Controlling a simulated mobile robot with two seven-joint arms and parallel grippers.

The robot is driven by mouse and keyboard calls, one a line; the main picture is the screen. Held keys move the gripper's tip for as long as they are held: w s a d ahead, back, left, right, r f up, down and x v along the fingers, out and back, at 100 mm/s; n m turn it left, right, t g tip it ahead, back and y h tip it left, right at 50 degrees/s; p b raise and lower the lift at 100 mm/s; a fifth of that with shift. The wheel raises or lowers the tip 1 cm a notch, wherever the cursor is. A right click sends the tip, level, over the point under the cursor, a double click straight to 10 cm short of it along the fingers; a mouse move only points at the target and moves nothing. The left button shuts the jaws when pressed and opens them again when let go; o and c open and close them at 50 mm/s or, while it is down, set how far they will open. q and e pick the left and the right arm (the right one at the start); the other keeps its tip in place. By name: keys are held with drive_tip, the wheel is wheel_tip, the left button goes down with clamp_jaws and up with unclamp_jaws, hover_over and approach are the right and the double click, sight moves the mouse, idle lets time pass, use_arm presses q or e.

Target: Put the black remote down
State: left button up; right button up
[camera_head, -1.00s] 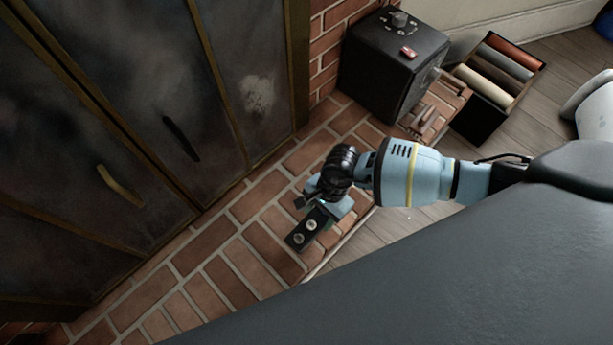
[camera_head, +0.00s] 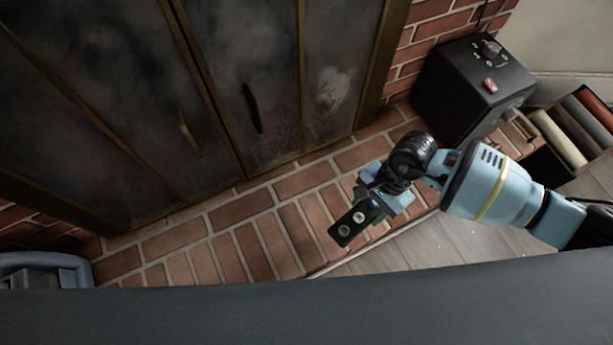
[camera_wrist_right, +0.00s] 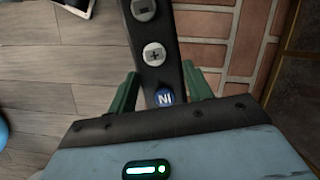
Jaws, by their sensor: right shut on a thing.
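The black remote (camera_head: 354,222) has pale round buttons and sticks out from my right gripper (camera_head: 376,203), which is shut on it. In the head view the remote shows in front of the brick hearth (camera_head: 240,212), near the hearth's edge with the wood floor. In the right wrist view the remote (camera_wrist_right: 150,45) lies between the two green fingers (camera_wrist_right: 160,95), with plus, minus and blue buttons showing. It seems to be held above the surface; the exact height I cannot tell. My left gripper is not in view.
Glass fireplace doors (camera_head: 250,80) rise behind the hearth. The hearth's left part is clear.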

drive_tip(key=d+r+n+h, duration=0.1)
drive_tip(key=r+n, duration=0.2)
drive_tip(key=r, duration=0.6)
drive_tip(key=w+d+r+n+g+h, duration=0.1)
drive_tip(key=r+n, duration=0.3)
drive_tip(key=r, duration=0.6)
drive_tip(key=d+r+n+h, duration=0.1)
drive_tip(key=d+r+n, duration=0.2)
drive_tip(key=r, duration=0.6)
drive_tip(key=shift+w+d+r+n, duration=0.25)
drive_tip(key=shift+w+r+n, duration=0.05)
